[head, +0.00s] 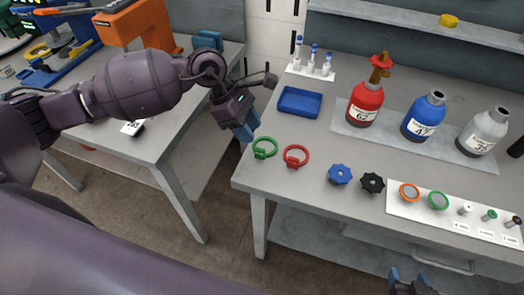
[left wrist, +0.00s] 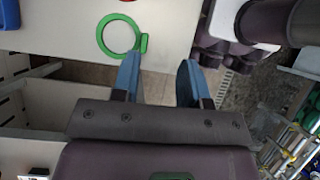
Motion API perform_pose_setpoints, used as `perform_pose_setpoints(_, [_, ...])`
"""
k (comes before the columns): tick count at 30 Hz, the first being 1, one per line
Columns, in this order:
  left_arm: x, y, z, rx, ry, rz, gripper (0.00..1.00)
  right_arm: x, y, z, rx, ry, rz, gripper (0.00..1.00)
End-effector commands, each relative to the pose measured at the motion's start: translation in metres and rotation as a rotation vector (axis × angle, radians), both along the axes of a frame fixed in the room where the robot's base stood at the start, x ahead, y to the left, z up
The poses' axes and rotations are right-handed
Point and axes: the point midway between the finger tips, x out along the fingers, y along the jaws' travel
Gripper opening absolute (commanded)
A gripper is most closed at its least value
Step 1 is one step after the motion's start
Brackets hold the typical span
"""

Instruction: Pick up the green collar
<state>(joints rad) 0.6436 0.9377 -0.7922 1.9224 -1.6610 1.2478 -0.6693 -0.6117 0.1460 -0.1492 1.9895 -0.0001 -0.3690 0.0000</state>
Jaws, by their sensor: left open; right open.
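The green collar (head: 264,148) is a ring with a small tab, lying on the grey table near its left corner. It also shows in the left wrist view (left wrist: 101,37), up and to the left of the fingers. My left gripper (head: 245,135) is open and empty, at the table's left edge, just left of and above the collar. In the left wrist view its two blue fingers (left wrist: 158,80) are apart with floor between them. My right gripper (head: 408,279) shows only in part at the bottom edge of the head view.
A red collar (head: 296,156) lies just right of the green one. A blue tray (head: 300,102), vials (head: 314,62) and red, blue and grey bottles stand behind. Blue (head: 340,174) and black knobs (head: 372,183) and a white board (head: 450,217) are to the right.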

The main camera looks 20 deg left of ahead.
Motion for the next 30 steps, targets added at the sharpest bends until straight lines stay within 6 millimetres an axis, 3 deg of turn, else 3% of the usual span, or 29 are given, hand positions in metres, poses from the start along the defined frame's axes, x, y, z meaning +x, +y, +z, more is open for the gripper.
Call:
perform_pose_setpoints(3, [0.01,0.017,0.003,0.104,-0.05,-0.037,0.4,0.0,0.0,-0.001,0.0,0.0,0.0,0.59])
perform_pose_setpoints(6, [0.013,0.021,0.0,0.137,-0.065,-0.049,0.4,0.001,0.0,0.0,0.001,-0.002,0.001,0.59])
perform_pose_setpoints(15, [0.013,0.005,-0.037,0.138,-0.065,-0.048,0.4,0.008,0.002,0.009,0.002,-0.018,0.004,0.59])
perform_pose_setpoints(23, [0.013,-0.002,-0.051,0.136,-0.064,-0.047,0.4,0.012,0.004,0.013,0.006,-0.025,0.004,0.59])
perform_pose_setpoints(30, [0.014,-0.018,-0.079,0.135,-0.063,-0.047,0.4,0.009,0.003,0.02,0.006,-0.021,0.002,0.59])
